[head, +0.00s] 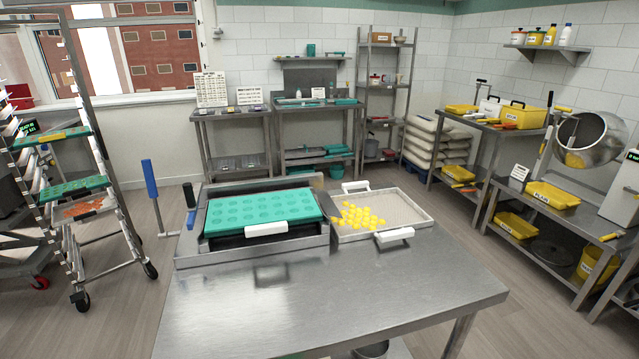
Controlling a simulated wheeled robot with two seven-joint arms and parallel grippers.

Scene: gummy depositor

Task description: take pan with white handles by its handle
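The pan with white handles (402,208) is a shallow metal tray on the right part of the steel table. Several yellow gummies (358,215) lie in its left half, and its right half is bare. One white handle (394,236) is on its near side and another white handle (356,187) is on its far side. Nothing covers the near handle. Neither of my grippers is in view.
Left of the pan, a teal mould (262,207) sits in a steel frame with a white handle (266,229) in front. The steel table's (330,290) front half is clear. A tray rack (100,200) stands left; shelves with yellow bins (552,195) stand right.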

